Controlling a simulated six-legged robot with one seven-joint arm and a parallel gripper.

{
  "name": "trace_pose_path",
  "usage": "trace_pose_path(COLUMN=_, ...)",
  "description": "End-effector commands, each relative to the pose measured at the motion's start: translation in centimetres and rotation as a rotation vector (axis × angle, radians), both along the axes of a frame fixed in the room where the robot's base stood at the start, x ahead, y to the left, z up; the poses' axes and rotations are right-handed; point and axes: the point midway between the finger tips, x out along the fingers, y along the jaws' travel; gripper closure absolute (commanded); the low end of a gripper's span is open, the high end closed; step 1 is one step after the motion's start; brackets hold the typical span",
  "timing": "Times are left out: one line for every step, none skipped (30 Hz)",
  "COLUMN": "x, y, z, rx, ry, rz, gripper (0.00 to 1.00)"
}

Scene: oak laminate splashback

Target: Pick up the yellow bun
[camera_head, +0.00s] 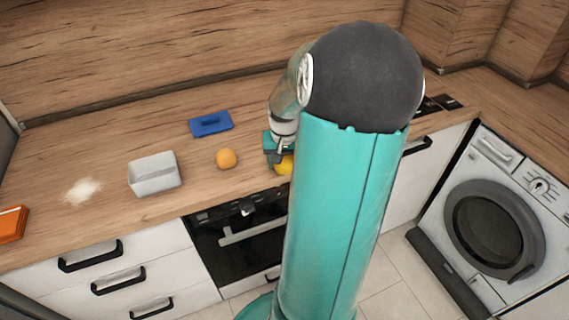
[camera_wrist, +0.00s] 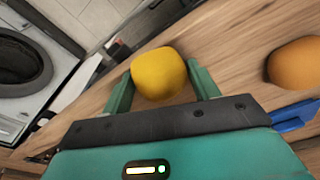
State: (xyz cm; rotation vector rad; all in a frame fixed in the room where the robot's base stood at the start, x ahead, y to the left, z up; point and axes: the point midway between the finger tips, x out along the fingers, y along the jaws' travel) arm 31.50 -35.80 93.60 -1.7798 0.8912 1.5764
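The yellow bun (camera_wrist: 160,74) sits between the two green fingers of my gripper (camera_wrist: 162,88) in the wrist view. The fingers stand apart, one on each side of it. A small gap seems to show beside the right finger; contact on the left is unclear. In the head view the yellow bun (camera_head: 285,165) shows only in part at the counter's front edge, behind my arm. My gripper (camera_head: 277,152) is just above and beside it there, mostly hidden.
An orange-brown bun (camera_head: 226,159) lies to the left, also in the wrist view (camera_wrist: 296,64). A blue object (camera_head: 210,123), a white box (camera_head: 154,174), white powder (camera_head: 82,191) and an orange object (camera_head: 12,223) are on the wooden counter. An oven (camera_head: 240,236) is below.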

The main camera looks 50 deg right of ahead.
Motion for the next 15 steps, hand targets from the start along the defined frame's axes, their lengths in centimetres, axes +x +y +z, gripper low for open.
trace_pose_path(x=0.0, y=-0.01, z=0.02, rx=0.0, ry=0.0, rz=0.0, gripper=0.5)
trace_pose_path(x=0.0, y=0.0, z=0.02, rx=0.0, ry=0.0, rz=0.0, gripper=0.56)
trace_pose_path(x=0.0, y=-0.01, z=0.02, rx=0.0, ry=0.0, rz=0.0, gripper=0.64)
trace_pose_path(x=0.0, y=-0.01, z=0.02, rx=0.0, ry=0.0, rz=0.0, gripper=0.67)
trace_pose_path(x=0.0, y=-0.01, z=0.02, rx=0.0, ry=0.0, rz=0.0, gripper=0.67)
trace_pose_path(x=0.0, y=-0.01, z=0.02, rx=0.0, ry=0.0, rz=0.0, gripper=0.67)
trace_pose_path(x=0.0, y=-0.01, z=0.03, rx=0.0, ry=0.0, rz=0.0, gripper=0.67)
trace_pose_path(x=0.0, y=-0.01, z=0.03, rx=0.0, ry=0.0, rz=0.0, gripper=0.67)
trace_pose_path(x=0.0, y=-0.01, z=0.03, rx=0.0, ry=0.0, rz=0.0, gripper=0.67)
trace_pose_path(x=0.0, y=-0.01, z=0.03, rx=0.0, ry=0.0, rz=0.0, gripper=0.67)
trace_pose_path(x=0.0, y=-0.01, z=0.03, rx=0.0, ry=0.0, rz=0.0, gripper=0.67)
trace_pose_path(x=0.0, y=0.0, z=0.04, rx=0.0, ry=0.0, rz=0.0, gripper=0.67)
trace_pose_path(x=0.01, y=-0.01, z=0.06, rx=0.0, ry=0.0, rz=0.0, gripper=0.67)
trace_pose_path(x=0.0, y=-0.01, z=0.11, rx=0.0, ry=0.0, rz=0.0, gripper=0.67)
trace_pose_path(x=0.0, y=-0.02, z=0.21, rx=-0.001, ry=0.0, rz=0.0, gripper=0.67)
